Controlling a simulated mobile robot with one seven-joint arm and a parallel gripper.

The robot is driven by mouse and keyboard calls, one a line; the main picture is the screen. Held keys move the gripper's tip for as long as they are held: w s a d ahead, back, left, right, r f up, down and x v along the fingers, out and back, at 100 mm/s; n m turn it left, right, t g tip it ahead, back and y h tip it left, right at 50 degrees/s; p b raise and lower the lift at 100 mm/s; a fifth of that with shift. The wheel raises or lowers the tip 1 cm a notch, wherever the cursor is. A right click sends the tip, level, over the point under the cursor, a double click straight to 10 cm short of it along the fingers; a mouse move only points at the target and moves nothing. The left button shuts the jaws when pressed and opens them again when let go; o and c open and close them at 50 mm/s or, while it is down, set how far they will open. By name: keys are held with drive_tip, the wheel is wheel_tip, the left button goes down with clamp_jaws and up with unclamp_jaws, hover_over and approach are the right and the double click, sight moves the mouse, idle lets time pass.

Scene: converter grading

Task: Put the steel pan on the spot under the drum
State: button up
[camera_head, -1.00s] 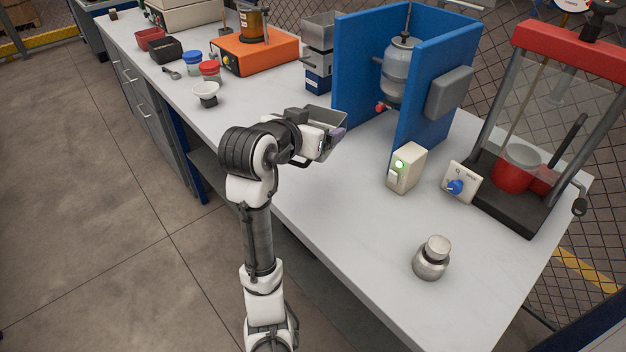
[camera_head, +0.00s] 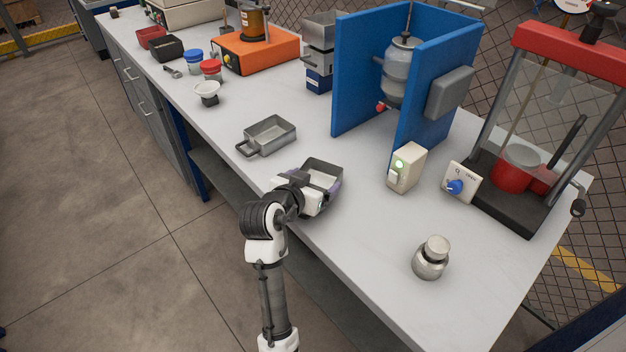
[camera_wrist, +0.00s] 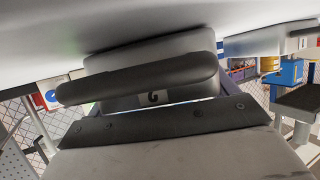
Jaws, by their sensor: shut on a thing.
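My gripper (camera_head: 318,195) is shut on a grey steel pan (camera_head: 325,169) and holds it over the front part of the bench, left of the white switch box. The pan looks roughly level; I cannot tell whether it touches the bench. In the wrist view the pan (camera_wrist: 150,48) shows close up behind its dark handle bar (camera_wrist: 140,80). A second, similar grey pan (camera_head: 270,133) stands on the bench just behind and left of my gripper, handle toward the left. The grey drum (camera_head: 397,75) hangs between blue panels. The spot under it is hidden by the right panel.
Blue panels (camera_head: 365,75) stand around the drum, open toward the front left. The switch box (camera_head: 406,168) stands before them. A metal jar (camera_head: 431,258) stands at the front right, a red-topped press (camera_head: 545,130) at the right. Bench between pans and panels is clear.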

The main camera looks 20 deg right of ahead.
drive_tip(key=o, duration=1)
drive_tip(key=shift+f, duration=0.1)
drive_tip(key=shift+r, duration=0.3)
drive_tip(key=v, duration=1.2)
drive_tip(key=shift+p, duration=0.4)
drive_tip(key=shift+f, duration=0.1)
